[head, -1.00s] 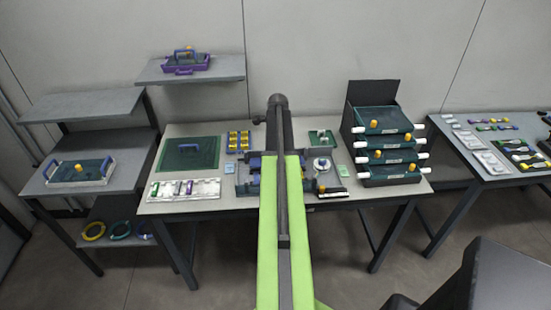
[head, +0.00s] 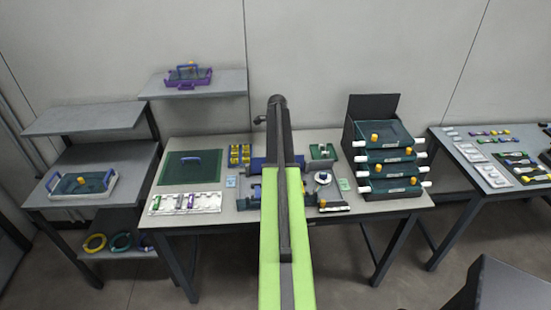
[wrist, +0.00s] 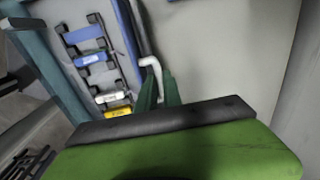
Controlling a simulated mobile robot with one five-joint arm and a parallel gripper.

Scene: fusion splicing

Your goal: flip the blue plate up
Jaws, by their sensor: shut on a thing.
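The blue plate (head: 257,162) shows behind my arm in the head view, at the back of the grey fixture in the middle of the table, partly hidden. In the wrist view a blue plate (wrist: 129,32) appears nearly edge-on, as a narrow tilted strip. A white bent handle (wrist: 150,63) stands beside its lower end; how the two join is unclear. My gripper (wrist: 160,90) has two dark green fingers closed around that handle. In the head view my arm hides my gripper and much of the fixture.
A green mat (head: 188,168) and a white tray (head: 184,203) lie left of the fixture. Stacked green drawers (head: 390,160) stand to the right. In the wrist view, a rack with blue, white and yellow pieces (wrist: 92,58) lies to the left.

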